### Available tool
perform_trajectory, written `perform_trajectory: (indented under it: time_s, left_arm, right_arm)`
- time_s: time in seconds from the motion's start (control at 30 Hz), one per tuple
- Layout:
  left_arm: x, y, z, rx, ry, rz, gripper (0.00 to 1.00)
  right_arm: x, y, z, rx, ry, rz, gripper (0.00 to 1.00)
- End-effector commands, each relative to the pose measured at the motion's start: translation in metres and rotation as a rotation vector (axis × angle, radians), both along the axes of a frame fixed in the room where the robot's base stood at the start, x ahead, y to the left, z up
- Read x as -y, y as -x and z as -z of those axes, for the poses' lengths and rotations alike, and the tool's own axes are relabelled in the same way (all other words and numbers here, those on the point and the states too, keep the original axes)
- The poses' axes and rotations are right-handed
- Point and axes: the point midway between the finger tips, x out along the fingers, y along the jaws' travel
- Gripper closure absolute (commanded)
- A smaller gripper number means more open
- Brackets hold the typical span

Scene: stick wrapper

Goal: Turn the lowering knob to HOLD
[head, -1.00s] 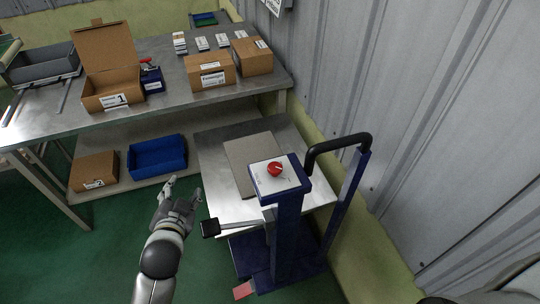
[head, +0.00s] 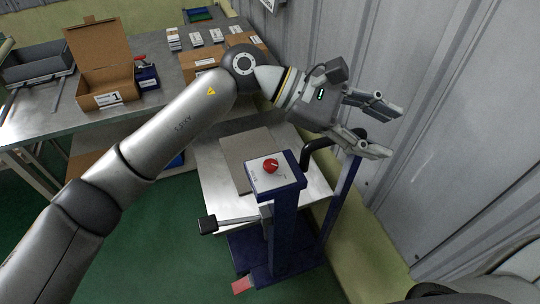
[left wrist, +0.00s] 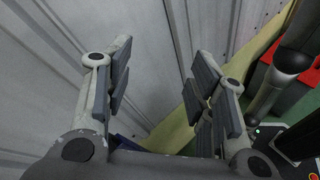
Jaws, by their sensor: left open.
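The red lowering knob (head: 271,166) sits on a white panel (head: 262,178) on top of a blue post (head: 283,235) of the lift cart. The panel's lettering is too small to read. My left gripper (head: 388,126) is open and empty, above and to the right of the knob, near the black push handle (head: 322,143). In the left wrist view my left gripper (left wrist: 160,95) shows its two spread fingers with nothing between them, facing the grey wall. My right gripper is not in view.
The corrugated wall (head: 440,110) stands close on the right. A black-ended lever (head: 208,224) sticks out left of the post, and a red pedal (head: 242,285) lies low. A steel workbench (head: 150,115) with an open cardboard box (head: 106,65) is at the back left.

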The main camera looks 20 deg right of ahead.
Motion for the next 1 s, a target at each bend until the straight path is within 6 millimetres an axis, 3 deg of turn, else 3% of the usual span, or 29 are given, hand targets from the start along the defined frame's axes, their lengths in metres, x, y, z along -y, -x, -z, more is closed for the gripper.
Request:
perform_trajectory:
  time_s: [0.1,0.2,0.3,0.43,0.67,1.0]
  left_arm:
    - [-0.027,-0.018,0.039,0.369,-0.254,0.156,0.49]
    - [-0.062,-0.049,0.056,0.607,-0.471,0.271,0.49]
    - [-0.096,-0.078,0.057,0.765,-0.657,0.355,0.49]
    - [-0.125,-0.101,0.048,0.867,-0.813,0.418,0.49]
    - [-0.136,-0.108,0.057,0.892,-0.869,0.442,0.49]
    - [-0.136,-0.107,0.119,0.888,-0.866,0.439,0.49]
  right_arm:
    - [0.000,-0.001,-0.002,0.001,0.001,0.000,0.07]
    - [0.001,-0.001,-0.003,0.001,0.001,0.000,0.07]
    - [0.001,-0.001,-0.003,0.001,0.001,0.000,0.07]
    - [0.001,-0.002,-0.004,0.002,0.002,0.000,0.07]
    - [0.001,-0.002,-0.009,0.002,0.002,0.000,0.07]
    - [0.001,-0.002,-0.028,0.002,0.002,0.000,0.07]
